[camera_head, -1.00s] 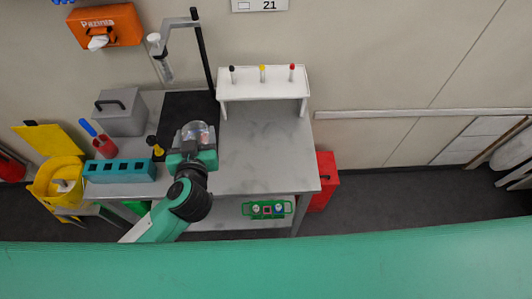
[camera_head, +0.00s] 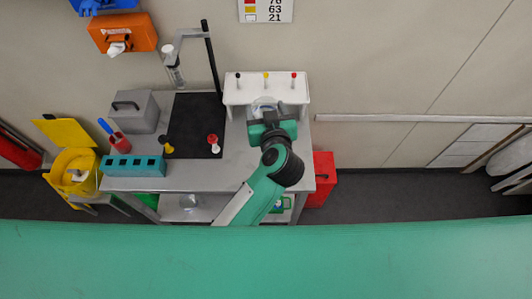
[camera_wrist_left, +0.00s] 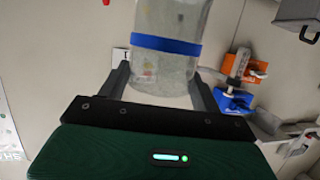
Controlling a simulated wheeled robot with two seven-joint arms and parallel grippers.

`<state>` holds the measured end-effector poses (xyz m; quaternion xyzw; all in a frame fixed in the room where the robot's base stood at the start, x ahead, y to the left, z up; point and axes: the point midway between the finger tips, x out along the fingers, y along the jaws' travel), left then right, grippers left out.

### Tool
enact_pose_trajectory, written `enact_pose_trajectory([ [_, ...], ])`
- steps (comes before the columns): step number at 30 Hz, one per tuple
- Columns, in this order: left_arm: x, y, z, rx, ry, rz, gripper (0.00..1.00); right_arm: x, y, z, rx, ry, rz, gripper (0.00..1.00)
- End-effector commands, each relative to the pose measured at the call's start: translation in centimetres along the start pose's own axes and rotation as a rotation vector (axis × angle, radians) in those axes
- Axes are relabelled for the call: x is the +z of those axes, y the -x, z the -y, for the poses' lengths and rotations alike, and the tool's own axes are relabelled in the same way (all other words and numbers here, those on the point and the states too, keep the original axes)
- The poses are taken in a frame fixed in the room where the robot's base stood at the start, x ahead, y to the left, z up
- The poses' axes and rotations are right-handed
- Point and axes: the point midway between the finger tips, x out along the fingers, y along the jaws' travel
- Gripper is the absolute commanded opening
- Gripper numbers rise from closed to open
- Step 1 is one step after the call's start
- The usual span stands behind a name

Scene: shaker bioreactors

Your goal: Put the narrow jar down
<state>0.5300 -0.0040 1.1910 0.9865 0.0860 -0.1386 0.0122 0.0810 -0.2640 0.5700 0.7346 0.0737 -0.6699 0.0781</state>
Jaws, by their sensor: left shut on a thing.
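My left gripper (camera_head: 270,118) is over the right part of the grey bench, in front of the white shelf. It is shut on a clear jar (camera_head: 262,105), which is partly hidden by the gripper in the head view. In the left wrist view, the jar (camera_wrist_left: 166,45) with a blue band stands between the two fingers of the left gripper (camera_wrist_left: 160,88); its top is cut off by the frame edge. Whether the jar touches a surface cannot be told. My right gripper is not in view.
The white shelf (camera_head: 290,93) bears black, yellow and red-topped items. A black mat (camera_head: 196,115) holds a yellow-and-black item (camera_head: 167,146) and a red-topped item (camera_head: 213,141). A teal rack (camera_head: 133,167) and grey box (camera_head: 134,110) stand left. Bare bench (camera_head: 232,165) lies between mat and arm.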

Motion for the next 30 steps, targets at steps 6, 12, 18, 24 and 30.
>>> enact_pose_trajectory([
  [6, 5.7, -1.6, 0.1, -0.001, -0.008, 0.003, 0.04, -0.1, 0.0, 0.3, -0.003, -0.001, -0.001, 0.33],
  [12, 11.0, -3.1, 0.1, 0.0, -0.001, 0.0, 0.04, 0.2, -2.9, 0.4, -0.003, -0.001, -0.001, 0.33],
  [18, 12.8, -3.6, 0.1, 0.001, 0.001, 0.0, 0.04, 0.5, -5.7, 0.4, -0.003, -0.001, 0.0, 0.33],
  [24, 14.2, -4.0, 0.1, 0.001, 0.0, 0.001, 0.04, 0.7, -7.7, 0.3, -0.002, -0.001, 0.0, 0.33],
  [30, 14.4, -4.1, 0.1, 0.001, -0.001, 0.0, 0.04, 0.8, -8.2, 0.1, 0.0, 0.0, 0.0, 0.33],
])
